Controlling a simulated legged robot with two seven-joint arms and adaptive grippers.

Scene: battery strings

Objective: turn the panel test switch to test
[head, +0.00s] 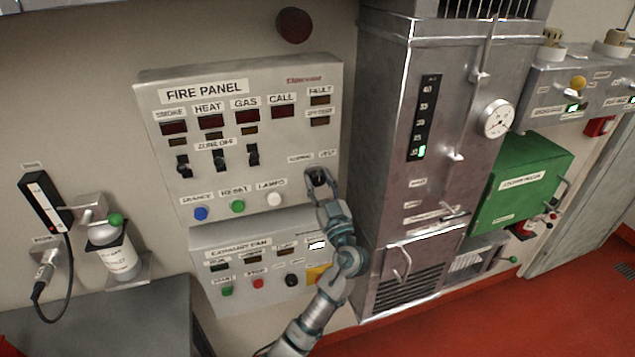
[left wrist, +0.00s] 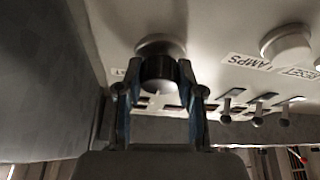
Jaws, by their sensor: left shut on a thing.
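The fire panel (head: 235,178) is a pale box on the wall. Its test switch, a dark round knob (left wrist: 159,73) on a grey collar, sits at the panel's lower right, below two small labels that seem to read normal and test. In the head view the knob (head: 318,174) is partly covered by my left gripper (head: 319,188). In the left wrist view my left gripper (left wrist: 158,85) has one finger on each side of the knob and is shut on it. The knob's pointing direction is not clear. My right gripper is not in view.
Blue, green and white buttons (head: 270,200) lie left of the switch, under several small toggles (head: 219,159). The exhaust fan panel (head: 262,262) is just below. A tall metal cabinet (head: 385,150) stands close on the right. A grey bench (head: 120,310) is at lower left.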

